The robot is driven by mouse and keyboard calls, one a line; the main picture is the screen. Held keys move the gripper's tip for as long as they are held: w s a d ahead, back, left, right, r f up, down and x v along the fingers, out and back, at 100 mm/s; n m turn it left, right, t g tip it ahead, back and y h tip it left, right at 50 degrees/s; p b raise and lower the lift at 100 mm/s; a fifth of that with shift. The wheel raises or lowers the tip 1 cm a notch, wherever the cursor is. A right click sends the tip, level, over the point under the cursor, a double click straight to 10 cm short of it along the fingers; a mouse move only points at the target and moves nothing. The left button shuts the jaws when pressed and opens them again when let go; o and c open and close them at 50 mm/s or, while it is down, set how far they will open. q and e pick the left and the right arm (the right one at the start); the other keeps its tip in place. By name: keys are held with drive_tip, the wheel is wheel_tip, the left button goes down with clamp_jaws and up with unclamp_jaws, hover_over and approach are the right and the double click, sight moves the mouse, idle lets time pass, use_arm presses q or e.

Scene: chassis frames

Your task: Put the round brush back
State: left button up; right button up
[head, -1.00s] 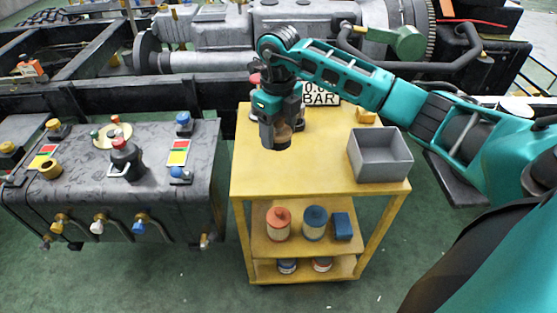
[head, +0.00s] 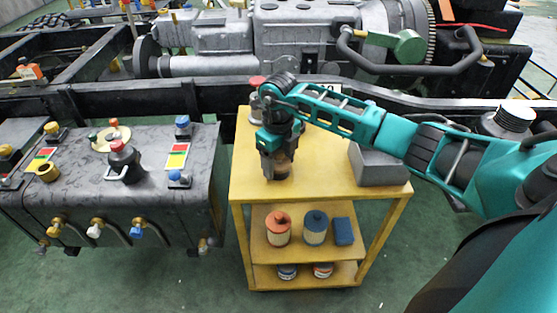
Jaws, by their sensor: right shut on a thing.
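My right gripper (head: 277,172) points down over the front left part of the yellow cart's top (head: 325,178). It is shut on the round brush (head: 282,171), a small brown and dark round thing mostly hidden between the fingers. The brush is low, close to the cart top; I cannot tell whether it touches. My left gripper is not in view.
A grey open bin (head: 378,168) stands at the cart's right, partly behind my right arm. A red-topped item (head: 257,81) stands at the back left. Cans and a blue block (head: 343,231) fill the lower shelves. The grey tank (head: 90,205) is at left.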

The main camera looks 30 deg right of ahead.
drive_tip(key=o, duration=0.9)
drive_tip(key=shift+o, duration=0.2)
